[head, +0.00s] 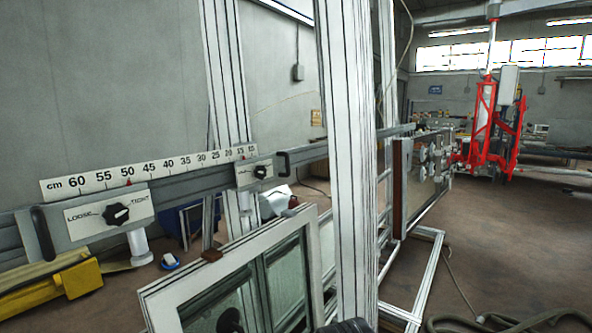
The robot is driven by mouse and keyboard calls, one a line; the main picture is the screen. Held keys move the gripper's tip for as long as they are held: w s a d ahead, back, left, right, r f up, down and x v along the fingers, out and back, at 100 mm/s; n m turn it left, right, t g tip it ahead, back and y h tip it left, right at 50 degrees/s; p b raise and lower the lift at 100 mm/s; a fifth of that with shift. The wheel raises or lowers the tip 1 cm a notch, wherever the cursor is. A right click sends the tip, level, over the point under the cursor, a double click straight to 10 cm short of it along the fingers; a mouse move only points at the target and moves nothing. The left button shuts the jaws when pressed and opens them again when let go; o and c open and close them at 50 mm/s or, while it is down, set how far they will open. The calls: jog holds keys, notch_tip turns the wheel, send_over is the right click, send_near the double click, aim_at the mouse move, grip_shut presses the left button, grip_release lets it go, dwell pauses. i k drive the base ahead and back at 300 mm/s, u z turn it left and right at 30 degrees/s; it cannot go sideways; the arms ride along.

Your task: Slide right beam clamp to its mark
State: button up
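A grey beam (190,187) runs from the left edge back toward the middle, with a white centimetre scale (95,181) along its top. A near clamp (75,226) has a black knob (117,214) on a plate lettered LOOSE and TIGHT. A small red mark (128,182) shows on the scale above this clamp. A farther, smaller-looking clamp (244,176) has a black knob (260,171) too and sits near the low-number end. I cannot tell which one the task calls right, nor the knob settings. My gripper is not in view.
A white window frame (165,291) leans below the beam. A thick white upright post (347,150) stands in front of the beam. A yellow block (70,284) is at lower left. A red machine (487,130) stands far right. Open floor (510,225) lies right, with a dark hose.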

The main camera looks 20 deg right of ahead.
aim_at(246, 180)
jog(key=k, duration=0.6)
jog(key=z, duration=1)
jog(key=i, duration=1.95)
jog(key=u, duration=2.5)
